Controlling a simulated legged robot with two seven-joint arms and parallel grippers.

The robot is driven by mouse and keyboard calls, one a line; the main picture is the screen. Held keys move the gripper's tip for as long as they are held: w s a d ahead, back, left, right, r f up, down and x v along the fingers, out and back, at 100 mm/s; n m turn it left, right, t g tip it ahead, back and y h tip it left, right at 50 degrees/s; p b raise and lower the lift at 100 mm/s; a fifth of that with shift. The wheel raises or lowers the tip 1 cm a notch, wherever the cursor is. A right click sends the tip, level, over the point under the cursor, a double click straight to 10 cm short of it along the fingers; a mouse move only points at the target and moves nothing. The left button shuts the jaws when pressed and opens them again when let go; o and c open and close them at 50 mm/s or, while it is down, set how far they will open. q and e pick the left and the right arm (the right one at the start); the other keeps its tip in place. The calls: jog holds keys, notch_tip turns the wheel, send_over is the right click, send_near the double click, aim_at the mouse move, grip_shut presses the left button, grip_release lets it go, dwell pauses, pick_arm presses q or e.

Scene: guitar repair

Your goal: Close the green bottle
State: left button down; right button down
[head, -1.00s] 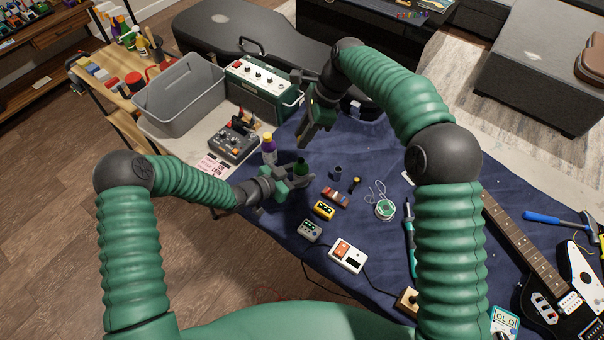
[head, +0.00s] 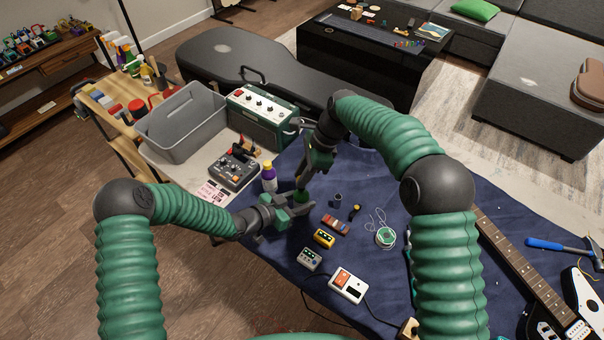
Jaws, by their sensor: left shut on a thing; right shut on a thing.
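The green bottle (head: 301,197) stands near the left part of the blue cloth, mostly hidden by my grippers. My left gripper (head: 297,207) comes in from the left and is shut on the bottle. My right gripper (head: 303,187) points down from above, at the top of the bottle. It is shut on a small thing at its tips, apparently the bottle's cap. The tips hide it, so I cannot tell whether the cap is touching or seated on the bottle.
A purple bottle with a yellow top (head: 268,178) stands close to my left gripper. A small dark cup (head: 337,200), small pedals (head: 324,237) and a wire spool (head: 385,236) lie to the right and front. A grey bin (head: 182,125) and amplifier (head: 262,112) stand behind.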

aim_at(301, 199)
jog(key=shift+f, duration=0.9)
jog(key=shift+f, duration=0.55)
jog(key=m+t, duration=0.1)
jog(key=m, duration=0.3)
jog(key=m+t+h, duration=0.1)
jog(key=m+t, duration=0.1)
jog(key=m, duration=0.2)
jog(key=m+t+h, duration=0.1)
jog(key=m, duration=0.4)
jog(key=shift+s+a, duration=0.1)
jog(key=shift+a, duration=0.2)
jog(key=c, duration=1.2)
grip_release()
jog(key=shift+d, duration=0.15)
